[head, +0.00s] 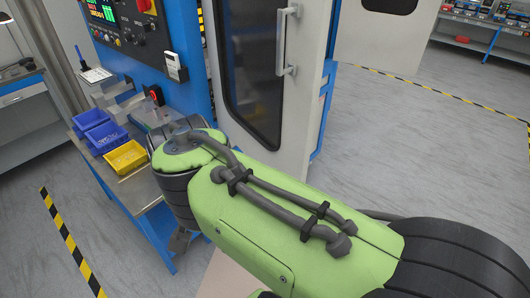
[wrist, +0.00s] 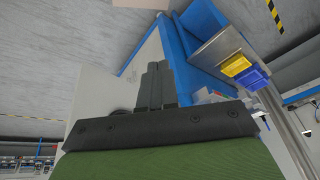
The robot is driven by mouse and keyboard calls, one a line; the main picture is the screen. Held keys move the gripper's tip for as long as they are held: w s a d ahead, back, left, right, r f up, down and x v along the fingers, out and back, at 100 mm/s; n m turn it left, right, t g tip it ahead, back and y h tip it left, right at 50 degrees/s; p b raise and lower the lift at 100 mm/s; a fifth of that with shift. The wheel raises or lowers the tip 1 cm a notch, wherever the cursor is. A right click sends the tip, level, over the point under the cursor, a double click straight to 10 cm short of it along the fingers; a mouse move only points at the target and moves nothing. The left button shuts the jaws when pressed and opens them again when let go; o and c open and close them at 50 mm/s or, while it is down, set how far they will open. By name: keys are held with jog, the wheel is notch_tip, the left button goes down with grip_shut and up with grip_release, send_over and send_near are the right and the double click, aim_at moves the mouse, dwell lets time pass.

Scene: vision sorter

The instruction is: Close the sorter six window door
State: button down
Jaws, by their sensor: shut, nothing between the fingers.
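The sorter's window door (head: 303,110) stands upright in the middle of the head view, with a pale grey frame, a dark window (head: 253,75) and a vertical bar handle (head: 286,40) near its right edge. My arm hides its lower part. I cannot tell how far it stands from its frame. My gripper (wrist: 158,68) is in the wrist view, its dark fingers together and empty. Behind it are a pale panel and a blue frame part (wrist: 173,42); I cannot tell if the fingers touch either.
The control panel (head: 118,35) is left of the door. Below it, blue bins (head: 90,119) and a yellow bin (head: 126,157) stand on a metal shelf, also seen in the wrist view. Open floor (head: 420,150) lies right. Striped tape (head: 70,245) marks the floor.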

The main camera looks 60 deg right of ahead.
jog(key=w+d+r+m+g+h+p, duration=0.2)
jog(key=d+r+m+g+p, duration=0.3)
jog(key=d+m, duration=0.65)
jog(key=m+g+y+b, duration=0.15)
jog(key=m+g, duration=0.35)
jog(key=m, duration=1.2)
send_near(300, 167)
jog(key=shift+h, duration=0.25)
jog(key=shift+x, duration=2.25)
jog(key=shift+s+a, duration=0.1)
jog(key=shift+a, duration=0.1)
